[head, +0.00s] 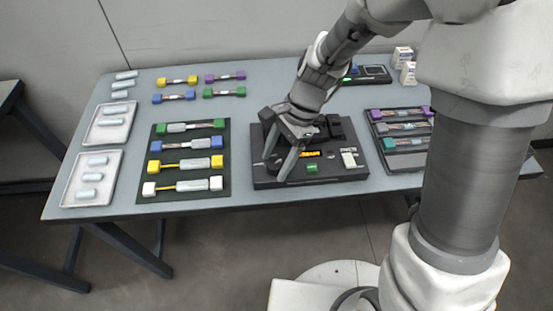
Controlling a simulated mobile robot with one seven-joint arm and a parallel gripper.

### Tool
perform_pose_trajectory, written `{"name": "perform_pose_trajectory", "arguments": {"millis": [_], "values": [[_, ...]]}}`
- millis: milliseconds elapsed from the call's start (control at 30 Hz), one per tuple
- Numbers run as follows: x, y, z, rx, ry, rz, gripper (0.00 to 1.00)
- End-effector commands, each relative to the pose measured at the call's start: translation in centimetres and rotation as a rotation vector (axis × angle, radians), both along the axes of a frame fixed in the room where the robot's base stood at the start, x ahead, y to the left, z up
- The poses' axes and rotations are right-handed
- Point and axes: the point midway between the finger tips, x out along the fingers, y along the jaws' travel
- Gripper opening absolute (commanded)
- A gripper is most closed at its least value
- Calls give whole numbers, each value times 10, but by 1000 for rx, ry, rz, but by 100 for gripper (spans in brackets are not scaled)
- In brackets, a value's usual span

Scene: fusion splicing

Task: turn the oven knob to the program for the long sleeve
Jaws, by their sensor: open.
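The dark oven unit (330,175) sits on the table near the middle. It carries an orange-lit strip (311,154), a green button (312,168) and a pale label block (349,159). My gripper (277,167) is open, pointing down over the left part of the unit. Its two fingers are apart, with the tips close to the unit's top. The knob is not clearly seen; the fingers cover much of that area. Whether the fingers touch anything, and which program is set, I cannot tell. Pale sleeves (93,160) lie in the trays at the left.
A dark rack (157,130) with several colour-ended splice pieces stands left of the unit. A second rack (405,161) stands at the right. A lower tray (68,193) is at the left front. A device with a screen (376,71) and small white boxes (402,57) are at the back.

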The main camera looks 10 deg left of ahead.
Motion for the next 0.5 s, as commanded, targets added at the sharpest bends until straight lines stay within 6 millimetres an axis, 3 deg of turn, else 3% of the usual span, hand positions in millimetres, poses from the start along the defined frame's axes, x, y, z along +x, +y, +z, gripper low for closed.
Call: {"name": "perform_pose_trajectory", "arguments": {"millis": [200, 500], "values": [[0, 0, 0, 0, 0, 0, 71], [0, 0, 0, 0, 0, 0, 18]]}}
